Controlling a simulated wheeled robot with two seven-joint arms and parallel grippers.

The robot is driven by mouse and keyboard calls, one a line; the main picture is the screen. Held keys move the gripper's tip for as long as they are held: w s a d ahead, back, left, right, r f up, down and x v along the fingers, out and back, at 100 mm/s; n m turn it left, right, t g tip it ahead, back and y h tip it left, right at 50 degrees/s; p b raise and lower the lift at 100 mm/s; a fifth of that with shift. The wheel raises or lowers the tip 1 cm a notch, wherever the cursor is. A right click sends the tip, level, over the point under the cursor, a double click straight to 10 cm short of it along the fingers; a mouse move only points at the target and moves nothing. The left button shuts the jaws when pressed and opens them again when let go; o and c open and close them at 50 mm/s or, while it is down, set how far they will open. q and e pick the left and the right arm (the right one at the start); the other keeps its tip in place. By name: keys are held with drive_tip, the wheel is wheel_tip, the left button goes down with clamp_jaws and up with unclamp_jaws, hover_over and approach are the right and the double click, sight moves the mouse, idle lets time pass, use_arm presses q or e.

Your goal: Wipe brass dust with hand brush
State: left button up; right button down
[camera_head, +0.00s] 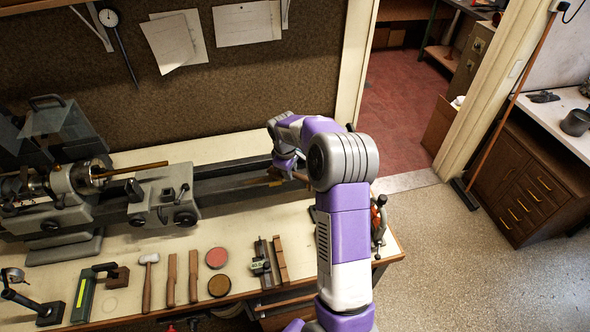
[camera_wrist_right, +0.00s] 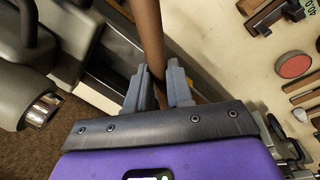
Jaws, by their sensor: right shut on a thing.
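My right gripper (camera_head: 287,170) is low over the right part of the lathe bed (camera_head: 225,187) on the workbench. In the right wrist view the gripper (camera_wrist_right: 163,82) is shut on a brown wooden handle (camera_wrist_right: 148,35), which I take to be the hand brush. In the head view a bit of brown wood (camera_head: 301,177) shows by the fingers. The brush's bristles are hidden or too small to make out, so I cannot tell whether they touch the bed. I cannot make out brass dust. My left gripper is not in view.
The lathe's headstock (camera_head: 65,190) and tailstock (camera_head: 163,198) stand left of my right gripper. A mallet (camera_head: 148,280), wooden tools, a red round pad (camera_head: 217,258) and a caliper-like tool (camera_head: 260,265) lie along the front. A red-handled tool (camera_head: 378,220) is at the right end.

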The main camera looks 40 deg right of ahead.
drive_tip(key=w+a+p, duration=0.1)
drive_tip(key=w+a, duration=0.5)
drive_tip(key=a, duration=0.4)
drive_tip(key=shift+w+a, duration=0.25)
drive_tip(key=shift+a, duration=0.15)
idle(0.7)
wheel_tip(320, 180, up, 6)
drive_tip(key=p, duration=0.4)
drive_tip(key=shift+p, duration=0.3)
drive_tip(key=shift+r, duration=0.2)
wheel_tip(320, 180, up, 3)
drive_tip(key=shift+f+p, duration=0.1)
drive_tip(key=shift+p, duration=1.05)
